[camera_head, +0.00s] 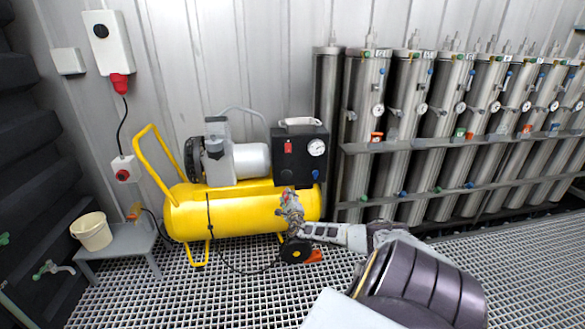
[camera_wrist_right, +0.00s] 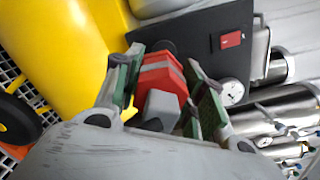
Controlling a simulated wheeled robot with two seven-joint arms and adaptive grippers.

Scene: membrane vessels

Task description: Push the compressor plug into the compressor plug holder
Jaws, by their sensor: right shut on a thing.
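My right gripper (camera_head: 290,203) is in front of the compressor's yellow tank, just below the black control panel. In the right wrist view, its two green-padded fingers (camera_wrist_right: 165,85) are closed on a red and grey plug (camera_wrist_right: 160,78), which I take to be the compressor plug. The plug points away from the wrist, toward the compressor. A dark round part (camera_wrist_right: 164,47) shows just beyond its far end; I cannot tell whether it is the plug holder or whether they touch. In the head view the gripper mostly hides the plug. My left gripper is not in view.
The yellow compressor (camera_head: 235,213) carries a black panel (camera_head: 300,150) with a gauge and red switch. Steel membrane vessels (camera_head: 405,130) stand behind a rail at right. A grey stool (camera_head: 120,240) with a bucket (camera_head: 92,231) stands at left. A black cable hangs to the grating floor (camera_head: 220,295).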

